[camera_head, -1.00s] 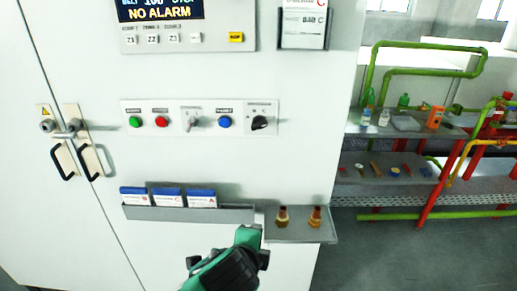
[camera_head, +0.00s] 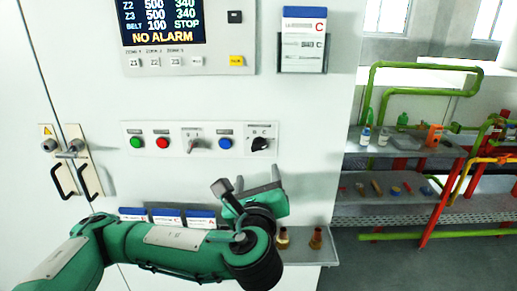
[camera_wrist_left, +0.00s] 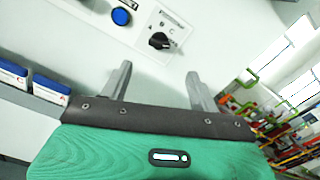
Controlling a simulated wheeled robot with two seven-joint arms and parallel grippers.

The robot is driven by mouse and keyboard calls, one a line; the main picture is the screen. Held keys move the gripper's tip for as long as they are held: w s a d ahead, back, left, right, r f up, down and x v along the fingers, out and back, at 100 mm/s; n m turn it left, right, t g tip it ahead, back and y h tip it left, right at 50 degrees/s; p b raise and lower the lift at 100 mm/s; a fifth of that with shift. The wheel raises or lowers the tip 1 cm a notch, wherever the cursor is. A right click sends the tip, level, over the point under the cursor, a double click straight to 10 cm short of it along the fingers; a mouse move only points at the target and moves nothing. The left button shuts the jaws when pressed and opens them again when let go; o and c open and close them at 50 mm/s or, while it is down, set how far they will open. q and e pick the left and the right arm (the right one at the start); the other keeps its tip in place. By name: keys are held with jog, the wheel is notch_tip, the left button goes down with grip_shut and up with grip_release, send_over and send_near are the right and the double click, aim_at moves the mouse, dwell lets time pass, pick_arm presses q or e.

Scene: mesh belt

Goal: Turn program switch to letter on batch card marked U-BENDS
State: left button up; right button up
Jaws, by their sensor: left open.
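The program switch (camera_head: 260,144) is a black rotary knob at the right end of the white control strip, with small letters above it; it also shows in the left wrist view (camera_wrist_left: 159,41). Several blue-topped batch cards (camera_head: 168,214) stand in a grey rack, partly hidden by my left arm; their print is too small to read. Another card (camera_head: 303,38) with a red C is in a holder at upper right. My left gripper (camera_head: 258,178) is open and empty, below the switch. In the left wrist view its two fingers (camera_wrist_left: 158,80) point toward the switch, apart from it. My right gripper is not in view.
Beside the switch are a blue button (camera_head: 224,143), a grey selector (camera_head: 197,144), a red button (camera_head: 162,142) and a green button (camera_head: 136,142). A small shelf (camera_head: 325,257) holds two brownish fittings. Side shelves with bottles and pipes (camera_head: 407,140) stand at right.

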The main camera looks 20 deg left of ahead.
aim_at(259, 147)
pick_arm(q)
jog(key=p+x, duration=0.3)
jog(key=x, duration=0.9)
jog(key=shift+w+a, duration=0.1)
jog(key=shift+w+a+f, duration=0.1)
jog(key=shift+w+a, duration=0.05)
jog(key=shift+w, duration=0.35)
jog(key=c, duration=1)
